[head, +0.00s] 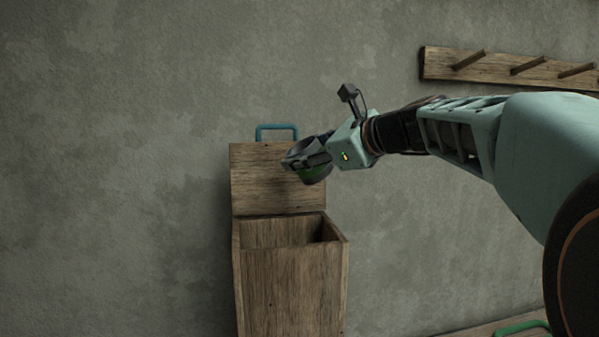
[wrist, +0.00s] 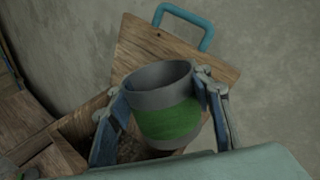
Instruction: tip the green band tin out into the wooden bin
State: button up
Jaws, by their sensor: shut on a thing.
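The green band tin (wrist: 168,122) is a grey open-topped tin with a wide green band. My gripper (head: 306,162) is shut on it, with one finger on each side of the tin in the wrist view (wrist: 163,108). In the head view the tin's green band (head: 314,174) shows below the fingers. The gripper holds it above the wooden bin (head: 292,285), towards the right of its opening and in front of its raised lid. The bin is open. The tin's inside is mostly dark, and I cannot tell what it holds.
The bin's wooden lid (head: 262,180) stands up against the wall, with a blue handle (head: 277,127) on its top edge. A wooden peg rail (head: 500,70) is on the wall at the upper right. A green handle (head: 522,327) shows at the lower right. The wall left of the bin is clear.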

jog(key=m+y+b, duration=0.1)
jog(key=f+m+y+b, duration=0.1)
jog(key=m, duration=0.1)
jog(key=shift+a+t+b, duration=0.15)
jog(key=shift+t+b, duration=0.15)
jog(key=shift+r+m+t+y+b, duration=0.2)
jog(key=shift+m+t+y+b, duration=0.2)
jog(key=shift+m+b, duration=0.4)
jog(key=shift+r+m, duration=0.1)
jog(key=shift+m, duration=0.2)
